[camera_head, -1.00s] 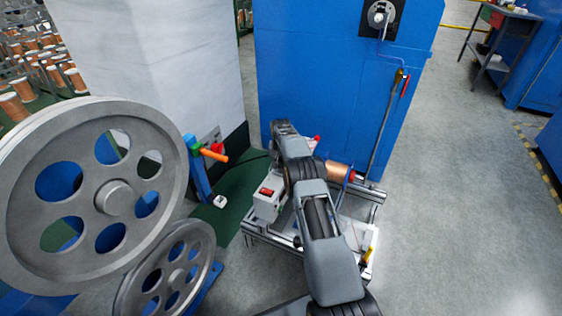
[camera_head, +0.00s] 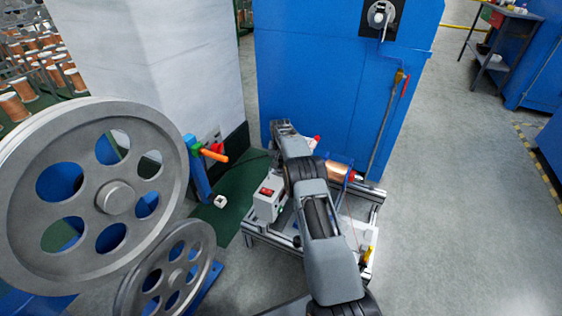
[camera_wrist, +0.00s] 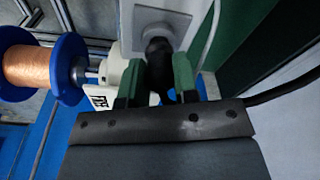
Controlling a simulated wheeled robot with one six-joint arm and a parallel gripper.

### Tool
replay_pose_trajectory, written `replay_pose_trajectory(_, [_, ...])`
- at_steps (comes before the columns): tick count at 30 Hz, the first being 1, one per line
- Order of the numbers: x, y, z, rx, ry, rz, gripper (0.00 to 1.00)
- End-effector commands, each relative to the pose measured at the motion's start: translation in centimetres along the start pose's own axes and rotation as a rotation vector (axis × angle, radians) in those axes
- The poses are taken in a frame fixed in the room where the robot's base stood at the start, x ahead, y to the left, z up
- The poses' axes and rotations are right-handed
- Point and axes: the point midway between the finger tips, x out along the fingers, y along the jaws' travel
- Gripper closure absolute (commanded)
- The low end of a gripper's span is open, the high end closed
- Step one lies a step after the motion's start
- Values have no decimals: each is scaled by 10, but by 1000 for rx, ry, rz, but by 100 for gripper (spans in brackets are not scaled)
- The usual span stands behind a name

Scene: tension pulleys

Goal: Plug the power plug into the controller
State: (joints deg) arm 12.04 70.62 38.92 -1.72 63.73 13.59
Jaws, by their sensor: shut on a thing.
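My gripper (camera_wrist: 159,88), with green fingertips, is shut on the black power plug (camera_wrist: 157,50) in the wrist view. The plug's far end meets a pale square plate (camera_wrist: 182,24) just ahead; I cannot tell how deep it sits. A black cable (camera_wrist: 285,87) runs off to the right behind the gripper. In the head view the controller (camera_head: 267,204) is a pale box with a red switch on the metal-framed cart. My arm (camera_head: 318,215) reaches over the cart, and its fingertips and the plug are hidden there.
A copper spool with blue flanges (camera_wrist: 35,66) is left of my gripper. Large grey pulleys (camera_head: 115,196) stand at the left. A white column (camera_head: 150,70) and a blue cabinet (camera_head: 320,70) are behind the cart. Open floor (camera_head: 460,200) lies at the right.

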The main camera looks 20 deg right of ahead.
Motion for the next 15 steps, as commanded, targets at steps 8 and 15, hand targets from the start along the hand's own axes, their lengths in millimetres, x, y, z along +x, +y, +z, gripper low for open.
replay_pose_trajectory(8, [3, 0, 0, 0, 0, 0, 93])
replay_pose_trajectory(15, [8, 0, 1, 0, 0, 0, 93])
